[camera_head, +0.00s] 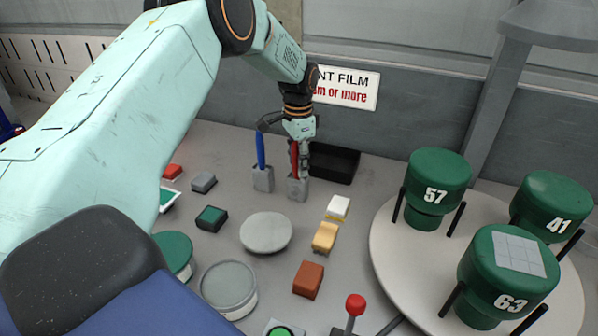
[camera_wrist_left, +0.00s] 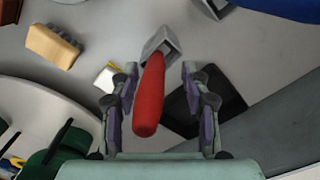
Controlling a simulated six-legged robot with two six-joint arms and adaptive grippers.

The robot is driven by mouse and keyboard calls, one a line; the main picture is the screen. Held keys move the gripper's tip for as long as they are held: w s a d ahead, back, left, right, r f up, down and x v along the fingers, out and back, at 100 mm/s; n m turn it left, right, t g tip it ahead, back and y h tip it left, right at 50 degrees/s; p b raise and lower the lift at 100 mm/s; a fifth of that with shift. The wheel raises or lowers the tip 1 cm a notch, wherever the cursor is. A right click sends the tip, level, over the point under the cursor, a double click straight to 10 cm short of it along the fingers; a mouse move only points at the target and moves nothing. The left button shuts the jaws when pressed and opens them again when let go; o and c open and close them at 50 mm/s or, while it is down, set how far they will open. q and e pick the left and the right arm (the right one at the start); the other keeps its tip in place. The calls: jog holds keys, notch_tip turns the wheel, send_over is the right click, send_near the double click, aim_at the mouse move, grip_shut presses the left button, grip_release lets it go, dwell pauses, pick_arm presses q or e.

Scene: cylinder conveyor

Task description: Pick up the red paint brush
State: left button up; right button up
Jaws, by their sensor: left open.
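The red paint brush (camera_head: 295,159) stands upright with its lower end in a small grey holder (camera_head: 297,187). In the left wrist view the red handle (camera_wrist_left: 149,97) points toward the camera, with the grey holder (camera_wrist_left: 161,46) behind it. My left gripper (camera_head: 290,143) is over the brush from above. In the left wrist view my left gripper (camera_wrist_left: 160,85) is open, with one finger on each side of the red handle and a gap visible on both sides. My right gripper is not in view.
A blue brush (camera_head: 260,150) stands in its own grey holder (camera_head: 263,179) just left of the red one. A black tray (camera_head: 334,163) lies close behind on the right. A yellow-topped block (camera_head: 325,237) and a round turntable (camera_head: 400,262) with green cylinders (camera_head: 437,180) are nearer.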

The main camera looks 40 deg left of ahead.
pick_arm(q)
jog(key=shift+s, duration=0.1)
jog(key=shift+f, duration=0.1)
jog(key=c, duration=0.6)
grip_shut()
